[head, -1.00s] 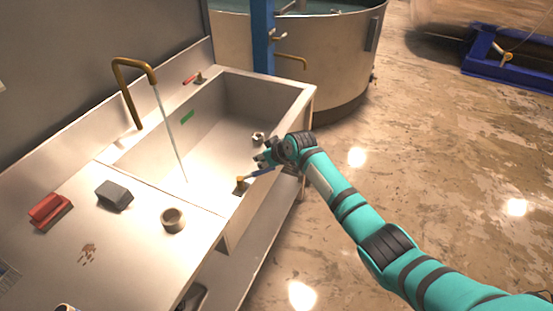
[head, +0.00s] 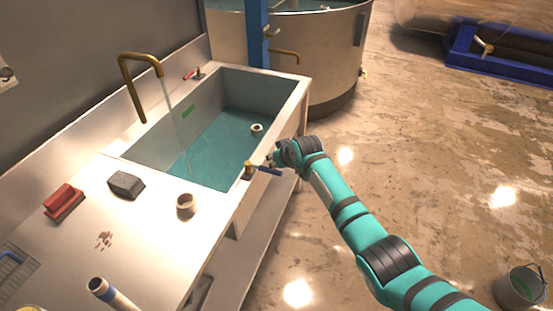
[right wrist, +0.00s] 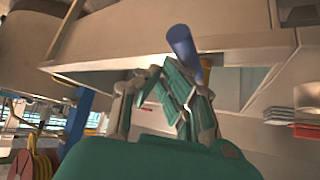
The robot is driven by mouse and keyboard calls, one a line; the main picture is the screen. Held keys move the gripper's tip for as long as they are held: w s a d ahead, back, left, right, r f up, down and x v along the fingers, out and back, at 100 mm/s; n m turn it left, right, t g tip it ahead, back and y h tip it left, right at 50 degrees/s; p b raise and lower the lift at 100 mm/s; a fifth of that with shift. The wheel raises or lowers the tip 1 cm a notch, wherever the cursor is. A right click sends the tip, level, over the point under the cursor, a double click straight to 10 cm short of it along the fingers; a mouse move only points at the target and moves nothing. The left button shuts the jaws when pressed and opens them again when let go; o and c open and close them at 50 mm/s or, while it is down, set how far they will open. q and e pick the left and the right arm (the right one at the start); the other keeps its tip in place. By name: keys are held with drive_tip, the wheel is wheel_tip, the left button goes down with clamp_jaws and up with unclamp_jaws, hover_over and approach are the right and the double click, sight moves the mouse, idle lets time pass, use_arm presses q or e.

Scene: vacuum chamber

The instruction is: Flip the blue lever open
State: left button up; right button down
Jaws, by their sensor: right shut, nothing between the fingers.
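The blue lever (head: 269,170) is on a brass valve (head: 249,168) at the near right corner of the sink (head: 287,105). In the head view it points right, out past the sink's rim. My right gripper (head: 273,161) is right beside the lever, just above it in the picture. In the right wrist view the lever (right wrist: 183,45) shows as a blue rod just beyond my right fingertips (right wrist: 178,85). The fingers are shut with nothing between them. I cannot tell whether they touch the lever. My left gripper is not in view.
A brass tap (head: 140,75) pours water into the sink, where teal water (head: 215,145) stands and a white ring (head: 257,128) shows. A grey block (head: 126,185), a cup (head: 186,205) and a red brush (head: 63,202) are on the counter. The floor at right is mostly clear.

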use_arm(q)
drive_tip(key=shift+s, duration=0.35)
use_arm(e)
drive_tip(key=shift+s+a+f, duration=0.1)
drive_tip(key=shift+s+f, duration=0.05)
drive_tip(key=shift+s, duration=0.15)
